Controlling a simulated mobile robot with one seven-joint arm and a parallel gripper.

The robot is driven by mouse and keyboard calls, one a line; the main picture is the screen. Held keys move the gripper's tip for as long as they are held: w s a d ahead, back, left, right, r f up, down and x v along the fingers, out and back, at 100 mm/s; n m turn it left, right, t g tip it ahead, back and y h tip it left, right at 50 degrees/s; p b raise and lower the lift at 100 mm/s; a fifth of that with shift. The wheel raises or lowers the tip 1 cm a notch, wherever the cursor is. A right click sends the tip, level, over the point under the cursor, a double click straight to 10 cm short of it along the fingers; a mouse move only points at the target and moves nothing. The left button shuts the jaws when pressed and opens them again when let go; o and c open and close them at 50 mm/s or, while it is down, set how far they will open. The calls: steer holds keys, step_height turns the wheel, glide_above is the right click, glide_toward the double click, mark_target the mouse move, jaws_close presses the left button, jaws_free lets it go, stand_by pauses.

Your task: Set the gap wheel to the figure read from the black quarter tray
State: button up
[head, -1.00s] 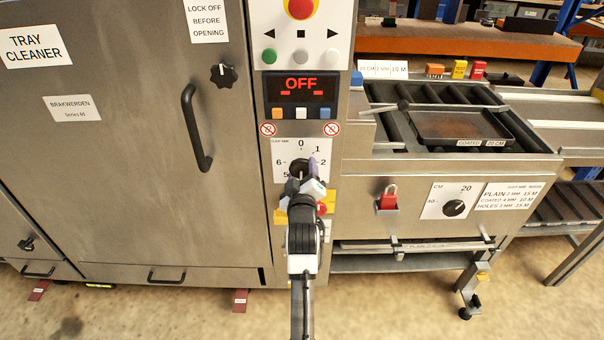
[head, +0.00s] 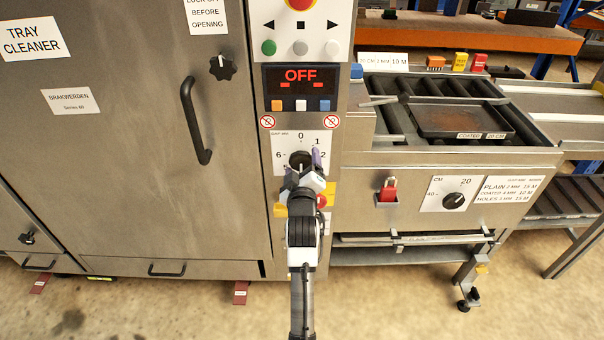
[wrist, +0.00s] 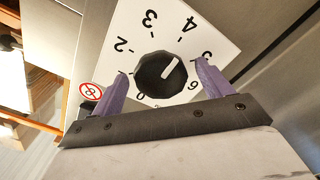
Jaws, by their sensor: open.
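The gap wheel, a black knob (wrist: 158,78) with a white pointer line, sits on a white dial plate numbered 0 to 6. A dark tray (head: 455,118), labelled COATED 20 CM, lies on the rollers at right.
A card (head: 508,189) at right lists PLAIN, COATED and HOLES with figures; COATED appears to read 4 MM, 10 M. A CM dial (head: 453,201) points near 20.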

steer(key=s+b, duration=0.2)
steer(key=s, duration=1.1)
steer(key=shift+s+b, duration=0.35)
steer(key=shift+b, duration=0.05)
